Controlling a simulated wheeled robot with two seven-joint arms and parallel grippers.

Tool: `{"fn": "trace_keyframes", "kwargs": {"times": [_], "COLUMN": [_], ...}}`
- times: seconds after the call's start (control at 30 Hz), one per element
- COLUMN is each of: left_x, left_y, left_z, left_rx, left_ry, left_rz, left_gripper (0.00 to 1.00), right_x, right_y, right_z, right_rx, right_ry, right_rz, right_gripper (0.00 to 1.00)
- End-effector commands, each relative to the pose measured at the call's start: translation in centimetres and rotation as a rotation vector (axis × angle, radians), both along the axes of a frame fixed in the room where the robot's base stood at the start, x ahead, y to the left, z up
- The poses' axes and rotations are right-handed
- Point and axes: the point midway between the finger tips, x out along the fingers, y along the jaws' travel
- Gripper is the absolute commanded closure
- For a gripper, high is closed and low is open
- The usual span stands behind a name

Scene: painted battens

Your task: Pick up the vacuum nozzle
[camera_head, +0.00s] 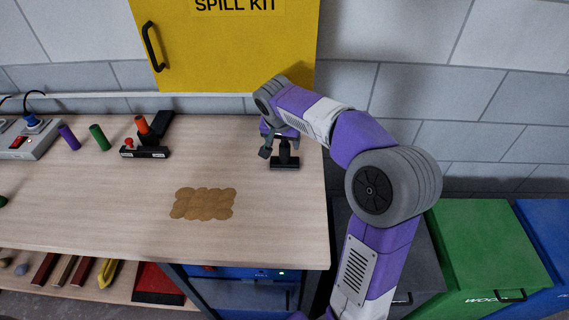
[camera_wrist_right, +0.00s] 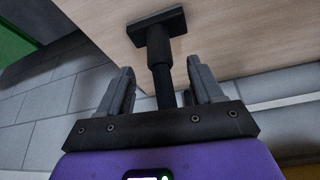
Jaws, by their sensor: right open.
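The vacuum nozzle (camera_head: 286,160) is black, with a flat wide foot and a round neck. It stands on the wooden worktop near its right back corner. In the right wrist view the nozzle's foot (camera_wrist_right: 155,35) is at the top, and its neck runs down between my fingers. My right gripper (camera_head: 277,138) is at the nozzle's upper part. In the right wrist view its open fingers (camera_wrist_right: 162,88) stand on both sides of the neck, with a visible gap on each side. The neck's end near the palm is hidden. My left gripper is not in view.
A yellow spill kit cabinet (camera_head: 225,50) hangs behind the worktop (camera_head: 120,215). A black device with an orange-red handle (camera_head: 142,125), green (camera_head: 99,137) and purple (camera_head: 69,137) cylinders and a power strip (camera_head: 30,142) stand left. A brown patch (camera_head: 203,204) lies mid-table. Bins (camera_head: 487,245) stand right.

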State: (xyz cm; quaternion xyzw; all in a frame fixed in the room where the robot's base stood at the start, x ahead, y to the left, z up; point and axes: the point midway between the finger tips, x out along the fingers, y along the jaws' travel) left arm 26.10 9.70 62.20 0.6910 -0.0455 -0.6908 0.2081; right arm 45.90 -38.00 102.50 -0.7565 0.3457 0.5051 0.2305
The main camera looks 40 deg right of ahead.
Motion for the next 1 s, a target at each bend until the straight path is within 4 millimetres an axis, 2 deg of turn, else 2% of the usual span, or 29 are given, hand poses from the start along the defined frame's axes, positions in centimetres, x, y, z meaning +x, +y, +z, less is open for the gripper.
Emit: {"fn": "trace_keyframes", "kwargs": {"times": [0.03, 0.23, 0.5, 0.73, 0.77, 1.0], "left_x": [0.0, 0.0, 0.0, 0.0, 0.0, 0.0], "left_y": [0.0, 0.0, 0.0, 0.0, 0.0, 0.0], "left_z": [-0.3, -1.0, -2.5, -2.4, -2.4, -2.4], "left_rx": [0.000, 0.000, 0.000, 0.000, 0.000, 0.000], "left_ry": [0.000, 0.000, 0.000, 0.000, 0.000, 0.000], "left_rz": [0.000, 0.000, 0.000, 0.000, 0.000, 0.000], "left_gripper": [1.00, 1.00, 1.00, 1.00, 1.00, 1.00], "right_x": [0.1, 0.4, 1.1, 1.3, 1.3, 1.3], "right_y": [-0.2, -0.6, -1.5, -1.5, -1.5, -1.5], "right_z": [-0.8, -2.4, -6.1, -6.2, -6.2, -6.2], "right_rx": [0.000, 0.000, 0.001, 0.000, 0.000, 0.000], "right_ry": [0.003, 0.001, 0.002, 0.000, 0.000, 0.000], "right_rz": [-0.001, 0.000, -0.002, 0.000, 0.000, 0.000], "right_gripper": [0.35, 0.35, 0.35, 0.35, 0.36, 0.73]}}
